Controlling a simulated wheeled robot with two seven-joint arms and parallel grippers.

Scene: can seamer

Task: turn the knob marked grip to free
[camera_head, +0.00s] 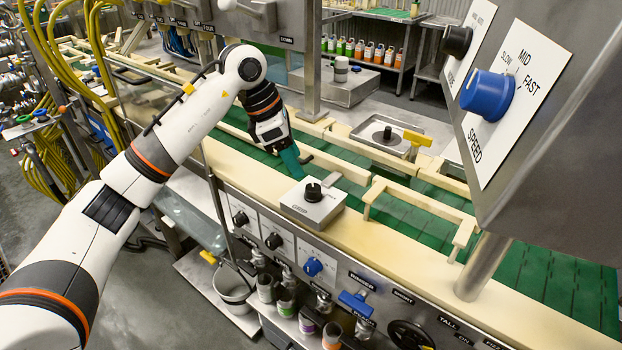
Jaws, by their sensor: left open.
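My left arm comes in from the left, and my left gripper (297,168) hangs over the green conveyor, just behind a small grey box (328,207). Its jaws are open and nothing shows between them. A black knob (313,192) stands on top of the box, a little in front of and below the gripper, apart from it. The front panel has two black knobs (240,218) and a blue knob (313,266). My right gripper is not in view.
A large panel at the right has a blue SPEED knob (487,95) and a black knob (456,41). Pale guide rails (420,203) edge the green belt (545,283). Yellow hoses (98,50) hang at the left. A blue valve handle (355,303) sticks out below.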

